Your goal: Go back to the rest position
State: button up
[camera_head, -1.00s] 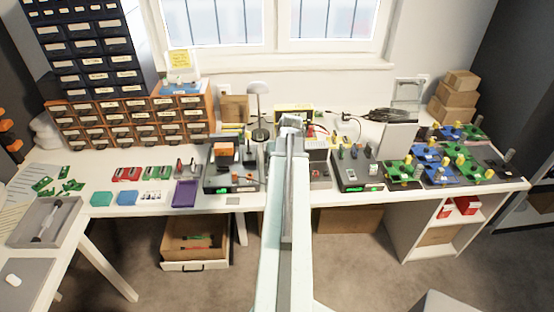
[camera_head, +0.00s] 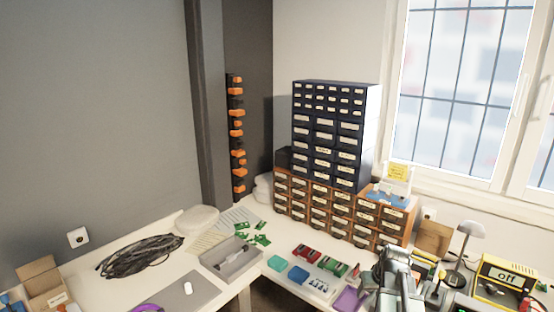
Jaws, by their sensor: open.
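My gripper (camera_head: 397,265) shows at the lower right of the head view, at the end of my grey arm. It is in front of the workbench, and its fingers are small and hard to make out. I see nothing held in it. The lower part of the arm is cut off by the bottom edge of the picture.
A drawer cabinet (camera_head: 331,135) stands in the corner on brown drawers (camera_head: 318,205). A lamp (camera_head: 470,230) and yellow device (camera_head: 503,273) stand at the right.

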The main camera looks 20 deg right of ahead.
jog(key=w+a+n+y, duration=0.1)
jog(key=w+a+n, duration=0.25)
jog(key=a, duration=1.25)
jog(key=s+a+f+n+g, duration=0.1)
jog(key=s+a+n+g, duration=0.1)
jog(key=a, duration=1.4)
jog(key=shift+s+a+f+m+g, duration=0.1)
jog(key=shift+s+a+m+g, duration=0.1)
jog(key=shift+s+m+g, duration=0.35)
jog(key=shift+s+a+f+m+g, duration=0.15)
jog(key=shift+s+m+g, duration=0.05)
jog(key=shift+s, duration=0.7)
jog(key=shift+s+a+f+m+g, duration=0.1)
jog(key=shift+s+a+m+g, duration=0.1)
jog(key=shift+s+m+g, duration=0.35)
